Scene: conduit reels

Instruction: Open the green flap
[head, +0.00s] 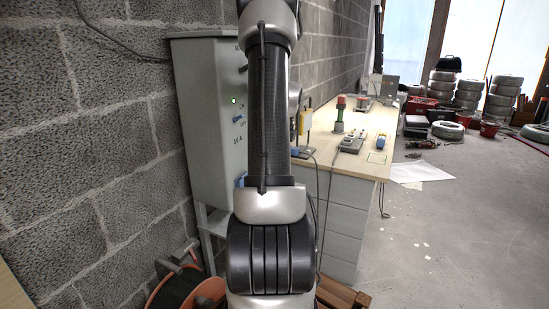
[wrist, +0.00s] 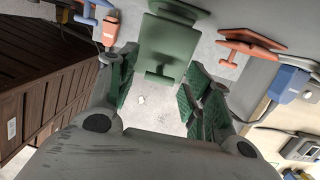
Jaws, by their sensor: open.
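The green flap (wrist: 165,47) is in the upper middle of the wrist view, on a grey face, with a small knob-like part at its lower edge. It appears closed, though the angle makes this hard to confirm. My gripper (wrist: 161,88) is open, its green-padded fingers on either side of the flap's lower part. I cannot tell whether they touch it. In the head view my arm stands in front of a grey cabinet (head: 203,120) on the block wall; the flap and my gripper are not visible there.
An orange handle (wrist: 250,43) and a blue plug (wrist: 289,83) lie right of the flap; an orange part (wrist: 110,29) lies left. A workbench (head: 340,165) with tools stands right of my arm. A cable reel (head: 185,290) is low at left.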

